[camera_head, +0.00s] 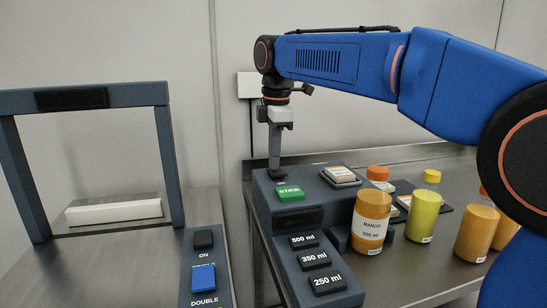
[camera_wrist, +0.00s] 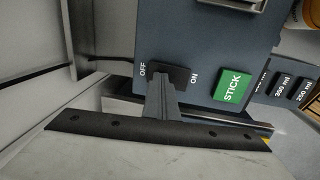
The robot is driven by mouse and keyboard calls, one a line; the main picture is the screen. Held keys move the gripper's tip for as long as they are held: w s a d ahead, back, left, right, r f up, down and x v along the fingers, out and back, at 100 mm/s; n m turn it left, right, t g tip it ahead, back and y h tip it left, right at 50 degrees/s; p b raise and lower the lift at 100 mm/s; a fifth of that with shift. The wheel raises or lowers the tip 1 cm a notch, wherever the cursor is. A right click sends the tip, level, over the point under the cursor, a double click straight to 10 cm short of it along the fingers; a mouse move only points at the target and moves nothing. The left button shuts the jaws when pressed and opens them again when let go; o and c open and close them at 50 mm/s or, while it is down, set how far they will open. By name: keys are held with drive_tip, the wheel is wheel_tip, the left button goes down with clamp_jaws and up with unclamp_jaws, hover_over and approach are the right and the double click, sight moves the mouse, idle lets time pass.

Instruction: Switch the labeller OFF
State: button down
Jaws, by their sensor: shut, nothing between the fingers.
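The labeller (camera_head: 320,192) is a dark blue-grey box in the middle of the head view, and its top also shows in the wrist view (camera_wrist: 205,50). It bears a green STICK button (camera_head: 289,193) and a black rocker switch (camera_wrist: 180,74) marked OFF on the left and ON on the right in the wrist view. My gripper (camera_head: 276,172) is shut and empty, pointing down at the switch. In the wrist view its fingertips (camera_wrist: 163,80) overlap the OFF side of the switch. Whether they touch it, and which way the rocker is tipped, I cannot tell.
Black 500 ml, 350 ml and 250 ml buttons (camera_head: 314,259) line the labeller's front. An orange labelled bottle (camera_head: 370,225), a yellow bottle (camera_head: 422,218) and other orange ones stand close on its right. A framed machine (camera_head: 175,160) with its own switch (camera_head: 203,239) stands at left.

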sight(277, 173)
drive_tip(key=shift+s+d+r, duration=0.1)
drive_tip(key=shift+s, duration=0.25)
wheel_tip(277, 173, up, 17)
drive_tip(key=s, duration=0.2)
drive_tip(key=shift+d+r, duration=0.15)
drive_tip(key=shift+d, duration=0.15)
idle(0.3)
